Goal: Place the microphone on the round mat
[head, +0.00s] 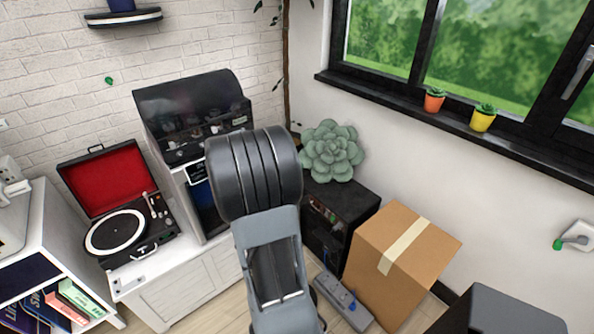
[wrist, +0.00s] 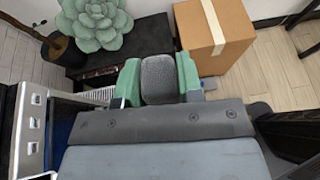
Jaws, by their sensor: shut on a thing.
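In the wrist view, my gripper (wrist: 158,92) has green fingers closed on the sides of a grey, mesh-textured thing (wrist: 160,74), which looks like the microphone's head. The rest of the microphone is hidden behind the gripper body. It is held up in the air, with the floor and a cardboard box beyond it. In the head view, my own arm covers the gripper and the microphone. I see no round mat in either view.
A black cabinet (head: 326,231) carries a large succulent (head: 332,152). A cardboard box (head: 415,265) stands to its right, with a power strip (head: 343,300) on the floor. A red-lined record player (head: 118,222) sits on a white cabinet (head: 181,285) at left, beside a dark-topped machine (head: 190,115).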

